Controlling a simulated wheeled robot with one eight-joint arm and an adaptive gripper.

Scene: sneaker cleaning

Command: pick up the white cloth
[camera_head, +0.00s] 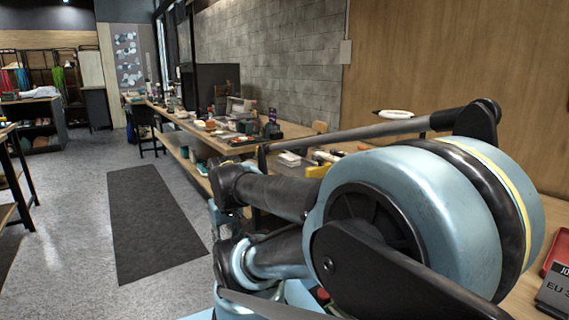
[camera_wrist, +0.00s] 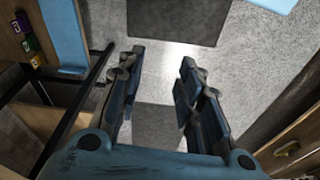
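My gripper (camera_wrist: 161,54) shows in the wrist view with its two fingers spread apart and nothing between them. It hangs over the grey floor. In the head view my arm's large blue joint covers much of the right side, and I cannot make out the fingertips there. I cannot identify the white cloth with certainty in either view. A small pale item (camera_head: 290,158) lies on the workbench behind my arm, too small to tell what it is. Part of the bench is hidden by the arm.
A long wooden workbench (camera_head: 158,109) with clutter runs along the grey brick wall. A dark mat (camera_head: 150,220) lies on the open floor to the left. A dark chair (camera_head: 145,123) stands by the bench. A red tray (camera_head: 556,254) is at the right edge.

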